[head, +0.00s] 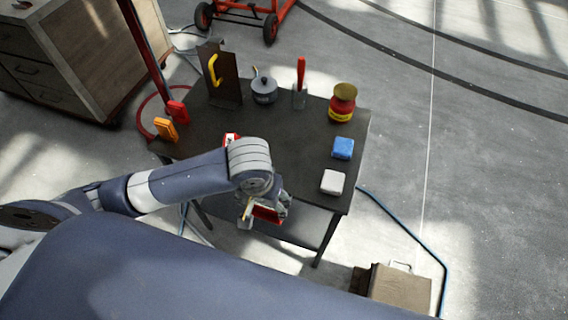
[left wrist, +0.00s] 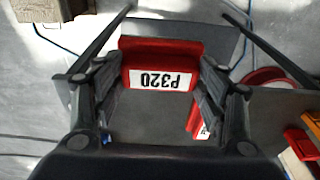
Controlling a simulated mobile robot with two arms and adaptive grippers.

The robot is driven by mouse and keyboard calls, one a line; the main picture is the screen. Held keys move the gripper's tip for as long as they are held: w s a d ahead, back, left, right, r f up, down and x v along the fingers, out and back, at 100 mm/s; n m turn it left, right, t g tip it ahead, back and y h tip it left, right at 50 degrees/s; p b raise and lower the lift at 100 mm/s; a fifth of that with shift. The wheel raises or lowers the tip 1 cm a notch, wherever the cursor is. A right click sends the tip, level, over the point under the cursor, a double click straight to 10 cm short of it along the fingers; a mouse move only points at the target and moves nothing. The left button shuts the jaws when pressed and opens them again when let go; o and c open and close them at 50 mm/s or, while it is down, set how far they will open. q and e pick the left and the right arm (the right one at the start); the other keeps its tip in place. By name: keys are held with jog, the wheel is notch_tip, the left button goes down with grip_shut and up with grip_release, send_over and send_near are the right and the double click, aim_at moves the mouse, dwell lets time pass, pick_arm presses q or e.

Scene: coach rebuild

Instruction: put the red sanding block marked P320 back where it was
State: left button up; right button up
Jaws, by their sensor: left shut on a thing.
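The red sanding block (left wrist: 160,52) with a white label reading P320 is between the fingers of my left gripper (left wrist: 161,82) in the left wrist view; the label is upside down there. In the head view my left gripper (head: 268,207) is shut on this red block (head: 266,214), which appears just off the near edge of the dark table (head: 290,140). A second red block (head: 232,138) with a white patch lies on the table, partly hidden by my arm. It also shows in the left wrist view (left wrist: 194,119), its label unreadable. My right gripper is out of view.
Blue (head: 343,148) and white (head: 333,181) blocks sit at the table's right. A red-and-yellow jar (head: 342,104), red-handled scraper (head: 300,85), grey pot (head: 264,90) and upright stand (head: 228,84) are at the back. Orange (head: 166,129) and red (head: 178,111) pieces are at the left edge.

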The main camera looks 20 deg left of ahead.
pick_arm(q)
jog(key=w, duration=0.5)
jog(key=w+p, duration=0.1)
jog(key=w, duration=0.3)
jog(key=w+f+p, duration=0.1)
jog(key=w, duration=0.4)
jog(key=shift+w+a, duration=0.1)
jog(key=shift+w, duration=0.25)
jog(key=shift+w+f, duration=0.2)
jog(key=shift+w, duration=0.35)
notch_tip(320, 180, down, 3)
jog(key=shift+r+p, duration=0.15)
jog(key=shift+p, duration=0.6)
jog(key=shift+f, duration=0.4)
jog(key=o, duration=1.1)
notch_tip(320, 180, up, 12)
jog(key=s+b, duration=0.1)
jog(key=s, duration=0.1)
jog(key=shift+f, duration=0.1)
